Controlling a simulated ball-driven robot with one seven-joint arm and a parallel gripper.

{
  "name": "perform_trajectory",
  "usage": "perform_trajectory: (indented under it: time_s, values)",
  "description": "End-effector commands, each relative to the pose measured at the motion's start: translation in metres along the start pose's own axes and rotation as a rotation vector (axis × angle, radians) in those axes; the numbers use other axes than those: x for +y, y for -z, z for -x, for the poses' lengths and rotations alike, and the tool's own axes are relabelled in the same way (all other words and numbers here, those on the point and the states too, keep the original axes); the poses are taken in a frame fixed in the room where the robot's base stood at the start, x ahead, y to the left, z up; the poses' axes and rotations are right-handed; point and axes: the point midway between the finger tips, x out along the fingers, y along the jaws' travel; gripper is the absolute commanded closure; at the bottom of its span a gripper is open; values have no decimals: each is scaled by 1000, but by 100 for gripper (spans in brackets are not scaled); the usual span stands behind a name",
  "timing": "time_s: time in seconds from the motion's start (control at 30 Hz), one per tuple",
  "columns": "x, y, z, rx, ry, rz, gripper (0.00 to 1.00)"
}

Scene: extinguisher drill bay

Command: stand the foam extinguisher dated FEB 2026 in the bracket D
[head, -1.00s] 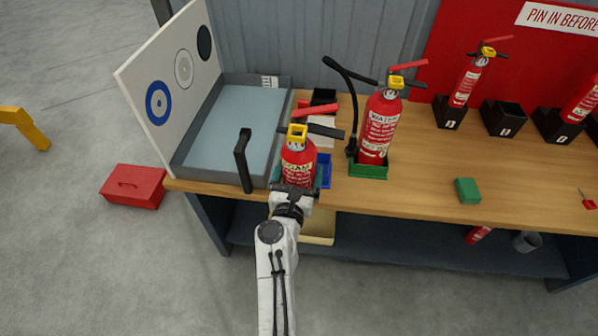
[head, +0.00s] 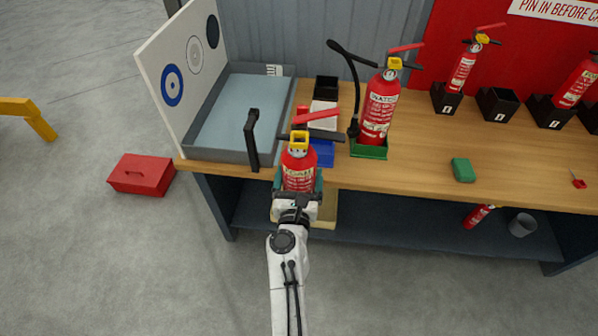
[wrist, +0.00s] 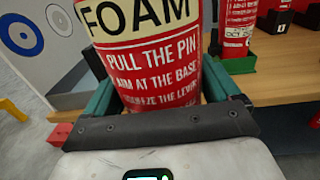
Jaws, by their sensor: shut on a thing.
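My gripper (head: 298,192) is shut on a red extinguisher (head: 298,168) with a yellow collar and red lever. Its label reads FOAM in the wrist view (wrist: 150,50), and the green fingers (wrist: 100,100) press either side of it. It is roughly upright, at the bench's front edge. Its date is not visible. Black brackets stand at the back right. One empty bracket (head: 497,104) is between two that hold extinguishers, (head: 446,99) and (head: 549,111). Their letters are too small to read for certain.
A WATER extinguisher (head: 379,105) stands in a green holder (head: 368,151) on the bench (head: 420,150). A blue tray (head: 323,153) is just behind the held one. A grey tray (head: 235,115) and target board (head: 180,75) stand left. A green block (head: 463,169) lies right.

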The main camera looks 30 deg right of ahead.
Motion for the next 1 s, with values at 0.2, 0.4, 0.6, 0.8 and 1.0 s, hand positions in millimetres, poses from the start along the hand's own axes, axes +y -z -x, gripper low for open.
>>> perform_trajectory:
  time_s: [0.2, 0.4, 0.6, 0.8, 1.0]
  values:
    - [-3, 4, 10, -7, -94, 3, 71]
    - [-5, 13, 24, -7, -207, 4, 71]
    - [-7, 21, 35, -7, -306, 4, 71]
    - [-8, 26, 44, -7, -382, 4, 71]
    - [-10, 31, 50, -7, -439, 4, 71]
